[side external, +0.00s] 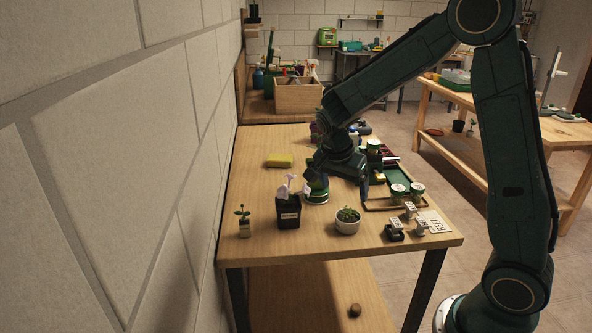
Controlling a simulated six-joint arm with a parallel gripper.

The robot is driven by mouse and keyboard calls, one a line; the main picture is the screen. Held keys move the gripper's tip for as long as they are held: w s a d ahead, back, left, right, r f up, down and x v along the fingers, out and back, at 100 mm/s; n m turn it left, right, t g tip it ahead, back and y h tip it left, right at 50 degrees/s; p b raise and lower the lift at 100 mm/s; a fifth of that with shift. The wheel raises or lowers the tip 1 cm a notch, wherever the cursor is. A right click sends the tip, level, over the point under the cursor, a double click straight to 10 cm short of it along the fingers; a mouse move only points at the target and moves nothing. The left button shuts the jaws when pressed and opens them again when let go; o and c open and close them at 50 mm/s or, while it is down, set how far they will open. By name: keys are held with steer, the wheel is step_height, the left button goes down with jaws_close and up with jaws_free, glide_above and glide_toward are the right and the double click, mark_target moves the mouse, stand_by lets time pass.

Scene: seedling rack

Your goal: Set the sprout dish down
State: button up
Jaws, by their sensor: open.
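A small round dish, green with a pale band (317,198), stands upright on the wooden table (262,190); I take it for the sprout dish. My gripper (316,182) points down right at it, with its jaws open. The fingers are dark and small here, so I cannot tell whether they are around the dish or just above it, or whether they touch it. The inside of the dish is hidden by the gripper.
A black pot with pale flowers (289,213) is close on the left, a white bowl with a plant (347,225) at the front right. A small potted seedling (244,228), yellow sponge (279,160), lidded jars (397,190) and label stamps (394,232) stand around.

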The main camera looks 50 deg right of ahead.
steer(key=s+a+r+n+t+y, duration=0.2)
steer(key=s+a+r+n, duration=0.4)
steer(key=s+n, duration=0.2)
steer(key=s+a+r+n+t+y, duration=0.2)
steer(key=s+a+r+n, duration=0.4)
steer(key=s+n, duration=0.3)
steer(key=s+r+t, duration=0.1)
steer(key=s, duration=0.1)
steer(key=shift+s+a, duration=0.25)
steer(key=shift+s, duration=0.1)
